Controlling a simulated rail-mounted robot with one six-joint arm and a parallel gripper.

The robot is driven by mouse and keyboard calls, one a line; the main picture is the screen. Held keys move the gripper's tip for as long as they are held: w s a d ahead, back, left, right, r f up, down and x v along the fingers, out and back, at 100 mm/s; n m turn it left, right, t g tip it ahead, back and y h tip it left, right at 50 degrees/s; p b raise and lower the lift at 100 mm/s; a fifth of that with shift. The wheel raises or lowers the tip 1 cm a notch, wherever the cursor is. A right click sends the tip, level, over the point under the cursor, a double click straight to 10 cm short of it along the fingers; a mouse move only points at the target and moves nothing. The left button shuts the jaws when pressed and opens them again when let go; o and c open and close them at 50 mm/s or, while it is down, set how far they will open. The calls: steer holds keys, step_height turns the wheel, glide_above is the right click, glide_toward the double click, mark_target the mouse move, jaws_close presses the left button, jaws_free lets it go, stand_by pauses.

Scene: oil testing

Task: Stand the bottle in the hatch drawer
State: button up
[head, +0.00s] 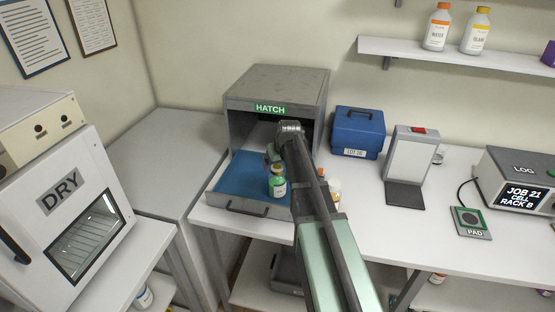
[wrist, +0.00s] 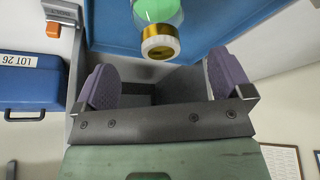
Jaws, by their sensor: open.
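The bottle (head: 278,184) has a green label, amber contents and a pale cap. It stands upright on the blue lining of the pulled-out hatch drawer (head: 232,181), near the drawer's right side. In the wrist view, which looks upside down, the bottle (wrist: 158,22) shows at the top with its cap toward my gripper. My gripper (wrist: 164,84) is open, its two purple-grey pads wide apart and the bottle clear of them. In the head view my gripper (head: 272,155) is just above and behind the bottle, partly hidden by my arm. The grey hatch (head: 278,84) is behind.
A blue case (head: 359,132) marked LOT 26 stands right of the hatch. Other bottles (head: 334,187) stand beside the drawer, partly hidden by my arm. A grey stand (head: 408,160), a pad (head: 470,221) and a LOG display (head: 520,190) are further right. The left bench is clear.

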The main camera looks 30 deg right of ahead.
steer(key=p+v, duration=0.3)
steer(key=v, duration=0.2)
steer(key=s+a+f+g, duration=0.1)
steer(key=s+a+g, duration=0.3)
steer(key=s+a, duration=1.6)
steer(key=s, duration=0.2)
steer(key=shift+s+a+f+n+g, duration=0.15)
steer(key=shift+s+a+n+g, duration=0.15)
steer(key=shift+s+a+n, duration=0.1)
steer(key=shift+d, duration=0.1)
